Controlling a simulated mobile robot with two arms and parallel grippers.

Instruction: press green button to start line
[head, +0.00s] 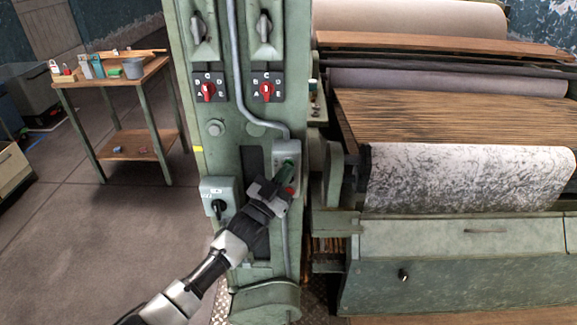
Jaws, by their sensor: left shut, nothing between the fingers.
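The green button (287,163) is on a small grey control box (292,148) on the front of the green machine column. A red button (290,190) sits below it on the same box. My left gripper (279,172) is shut and empty, with its tips at the green button and partly covering it. I cannot tell whether the tips touch the button or how far it is pressed. My right gripper is not in view.
Two red selector knobs (208,90) and a grey box with a black rotary switch (218,198) are on the column. The lattice apron machine (440,115) stands to the right. A wooden table (125,80) with small items stands at the left, with open floor before it.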

